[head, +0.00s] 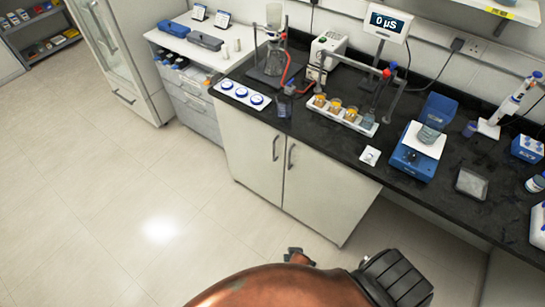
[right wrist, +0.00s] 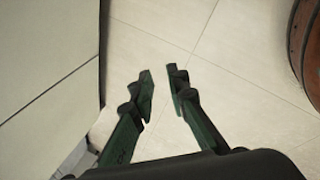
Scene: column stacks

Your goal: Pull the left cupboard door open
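The left cupboard door (head: 247,152) is a plain white panel under the black worktop in the head view. It looks shut, flush with the right door (head: 325,192). Its vertical metal handle (head: 275,148) is near its right edge, beside the right door's handle (head: 291,158). My right gripper (right wrist: 158,73) shows two dark green fingers apart with nothing between them, over the floor. A pale panel (right wrist: 45,50) stands to its left in the right wrist view; I cannot tell which door or side it is. My left gripper is not in view.
The worktop (head: 395,190) carries sample cups, a blue balance (head: 415,155) and a flask on a stand. A white drawer unit (head: 195,112) stands left of the cupboard. The tiled floor (head: 110,210) in front of the doors is clear.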

